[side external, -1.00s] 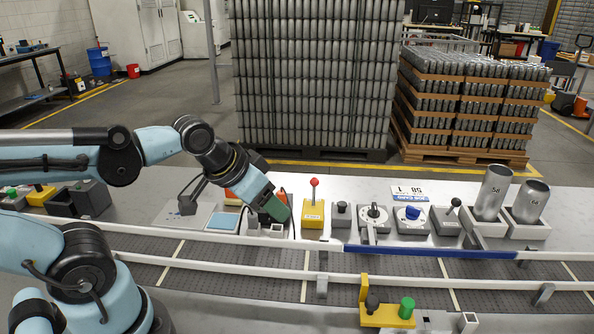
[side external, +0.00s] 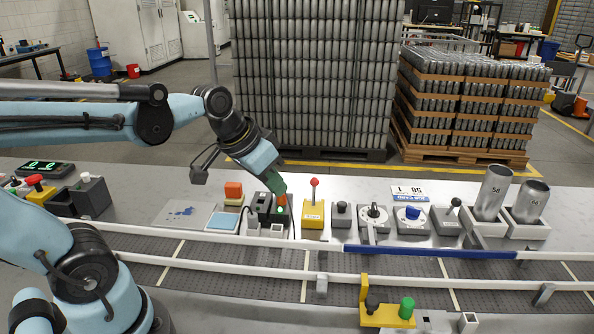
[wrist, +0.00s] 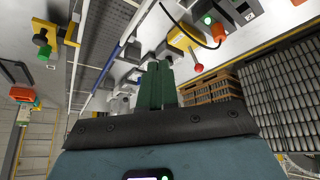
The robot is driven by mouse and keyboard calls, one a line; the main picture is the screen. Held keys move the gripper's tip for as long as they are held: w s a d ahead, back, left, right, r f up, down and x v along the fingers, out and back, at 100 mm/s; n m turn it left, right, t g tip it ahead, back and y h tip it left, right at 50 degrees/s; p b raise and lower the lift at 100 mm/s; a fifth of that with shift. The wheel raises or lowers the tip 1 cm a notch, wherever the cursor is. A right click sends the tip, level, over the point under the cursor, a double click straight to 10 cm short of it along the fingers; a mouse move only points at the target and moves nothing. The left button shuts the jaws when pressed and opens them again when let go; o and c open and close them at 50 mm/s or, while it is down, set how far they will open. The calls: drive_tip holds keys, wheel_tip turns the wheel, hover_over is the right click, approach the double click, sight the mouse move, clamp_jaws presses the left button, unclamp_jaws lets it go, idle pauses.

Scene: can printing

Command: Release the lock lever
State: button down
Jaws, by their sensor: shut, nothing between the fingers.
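Two small levers stand on the bench, and I cannot tell from the pictures which is the lock lever. One is an upright red-knobbed lever (side external: 314,190) on a yellow box (side external: 313,213). The other is a tilted black-knobbed lever (side external: 455,204) on a grey box (side external: 446,219) further right. My gripper (side external: 282,190) has green fingers pressed together and holds nothing. It hangs just left of the yellow box, above a dark button box (side external: 270,211). In the wrist view the shut fingers (wrist: 160,68) show with the red knob (wrist: 198,68) to their right, apart from them.
Between the levers stand a black-knobbed box (side external: 342,215), a grey dial (side external: 374,215) and a blue knob (side external: 412,214). Two metal cans (side external: 493,192) stand at the right. A railed conveyor (side external: 270,275) runs in front. A cable rises by the button box.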

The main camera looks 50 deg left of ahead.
drive_tip(key=w+a+h, duration=0.2)
drive_tip(key=w+a, duration=0.4)
drive_tip(key=a, duration=0.4)
drive_tip(key=w+a+m+g+h, duration=0.1)
drive_tip(key=w+a+h, duration=0.2)
drive_tip(key=w+a, duration=0.3)
drive_tip(key=shift+w+a+f+m+g, duration=0.3)
drive_tip(key=shift+a+f, duration=0.1)
drive_tip(key=shift+a, duration=1.55)
approach(314, 192)
drive_tip(key=shift+w+f, duration=1.85)
drive_tip(key=shift+f, duration=0.25)
